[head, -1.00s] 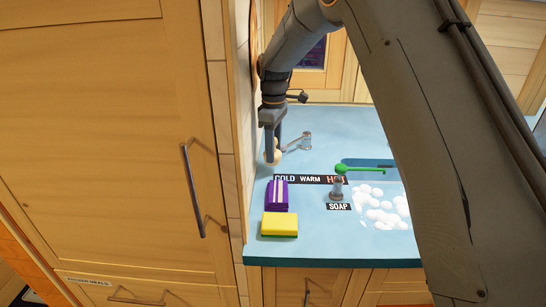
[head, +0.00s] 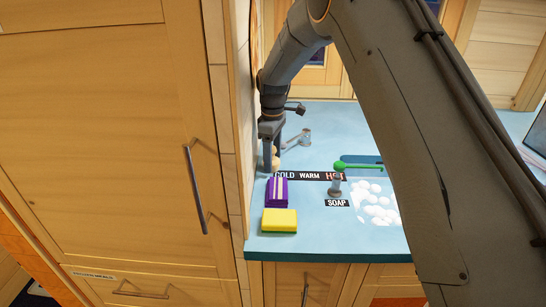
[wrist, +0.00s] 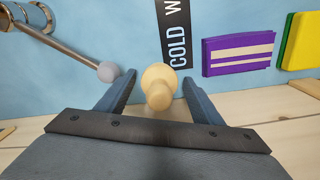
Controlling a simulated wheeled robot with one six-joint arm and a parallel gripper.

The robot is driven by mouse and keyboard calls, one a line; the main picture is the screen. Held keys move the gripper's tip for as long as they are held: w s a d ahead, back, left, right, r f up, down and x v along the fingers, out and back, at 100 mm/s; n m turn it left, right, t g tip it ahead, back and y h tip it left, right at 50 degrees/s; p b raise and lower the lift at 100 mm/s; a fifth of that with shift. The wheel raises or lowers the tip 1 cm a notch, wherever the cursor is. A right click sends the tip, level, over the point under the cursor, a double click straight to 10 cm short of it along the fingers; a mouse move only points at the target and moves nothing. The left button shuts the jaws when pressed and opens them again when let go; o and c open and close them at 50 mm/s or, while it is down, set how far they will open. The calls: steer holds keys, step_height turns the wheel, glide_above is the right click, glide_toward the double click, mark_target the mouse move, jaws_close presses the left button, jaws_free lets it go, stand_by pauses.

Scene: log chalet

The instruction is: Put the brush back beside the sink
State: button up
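A pale wooden knobbed thing, which looks like the brush, stands on the blue counter near the left wall in the head view (head: 275,161). In the wrist view, the brush (wrist: 158,84) is between the two fingers of my gripper (wrist: 158,92), with a gap on either side. My gripper also shows in the head view (head: 272,155), pointing down over the counter. It is open around the brush. The sink (head: 362,161) is at the right, partly hidden by my arm. Bristles cannot be made out.
A metal tap lever (head: 298,140) is close behind the gripper. A COLD WARM HOT strip (head: 308,175), purple striped block (head: 277,191), yellow sponge (head: 279,220), soap dispenser (head: 335,186), green-handled tool (head: 352,166) and white suds (head: 374,203) lie nearby. The wall is close left.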

steer(key=shift+r, duration=0.15)
step_height(320, 180, up, 11)
steer(key=b, duration=0.3)
steer(key=shift+r+b, duration=0.35)
steer(key=shift+r, duration=0.15)
